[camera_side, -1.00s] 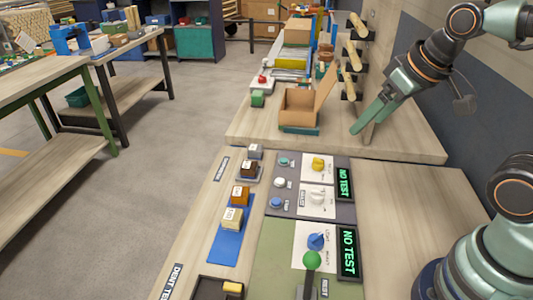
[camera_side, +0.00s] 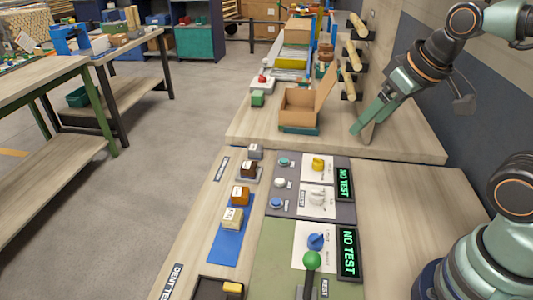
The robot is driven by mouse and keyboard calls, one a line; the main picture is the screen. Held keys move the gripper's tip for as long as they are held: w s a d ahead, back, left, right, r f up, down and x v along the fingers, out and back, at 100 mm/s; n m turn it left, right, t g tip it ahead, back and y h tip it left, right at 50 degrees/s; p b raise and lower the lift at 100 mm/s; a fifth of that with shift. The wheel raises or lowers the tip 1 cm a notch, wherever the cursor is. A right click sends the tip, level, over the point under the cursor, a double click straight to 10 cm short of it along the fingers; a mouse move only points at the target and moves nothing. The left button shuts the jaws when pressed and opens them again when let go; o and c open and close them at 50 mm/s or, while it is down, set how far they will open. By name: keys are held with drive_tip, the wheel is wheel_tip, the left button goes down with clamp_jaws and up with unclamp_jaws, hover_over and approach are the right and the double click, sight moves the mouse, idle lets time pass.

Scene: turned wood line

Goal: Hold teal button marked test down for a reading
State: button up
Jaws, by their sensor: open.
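A small teal button (camera_side: 284,161) sits at the top left of the grey panel (camera_side: 268,209), above a white button (camera_side: 280,182) and a blue button (camera_side: 276,203). The small labels beside the buttons are too small to read. My gripper (camera_side: 361,133) hangs pointing down at the right, above the wooden bench, beyond and to the right of the panel. Its jaws are open with nothing between them, and it is well apart from the teal button. The nearby display (camera_side: 344,184) reads "NO TEST".
The panel has a yellow knob (camera_side: 318,164) and a white knob (camera_side: 317,196). A nearer green panel (camera_side: 272,262) carries a blue knob (camera_side: 316,241), a green-balled lever (camera_side: 312,260) and another display (camera_side: 348,254). Blocks stand left of the panels; an open cardboard box (camera_side: 299,106) stands behind.

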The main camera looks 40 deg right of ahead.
clamp_jaws()
idle(1.5)
